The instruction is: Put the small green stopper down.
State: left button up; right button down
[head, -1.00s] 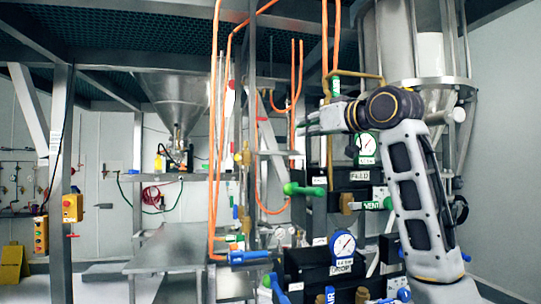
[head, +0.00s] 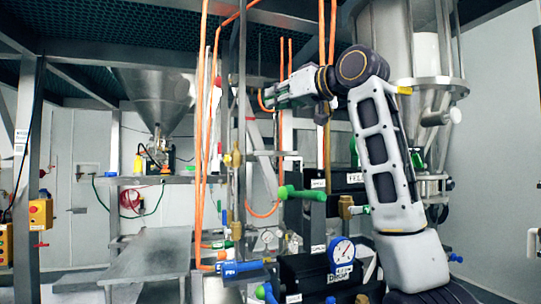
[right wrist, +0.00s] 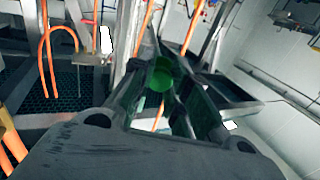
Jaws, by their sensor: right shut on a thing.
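The small green stopper (right wrist: 161,77) shows in the right wrist view as a round green piece between the fingers of my right gripper (right wrist: 164,86). The gripper is shut on it. In the head view my right gripper (head: 268,97) reaches to the left at mid height, in front of the orange pipes and left of the large steel vessel. My left gripper is not in view.
A bare grey steel table (head: 150,255) stands low at left. Orange pipes (head: 205,130) and a steel post rise close to the gripper. A steel hopper (head: 155,95) hangs at left.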

jog(key=shift+w+a+f, duration=0.15)
jog(key=shift+f, duration=0.1)
jog(key=shift+w+f, duration=0.1)
jog(key=shift+f, duration=2.65)
jog(key=shift+f, duration=0.15)
jog(key=shift+f+p, duration=0.55)
jog(key=shift+f, duration=1.4)
jog(key=shift+f+b, duration=0.35)
jog(key=shift+f, duration=0.1)
jog(key=shift+f, duration=0.1)
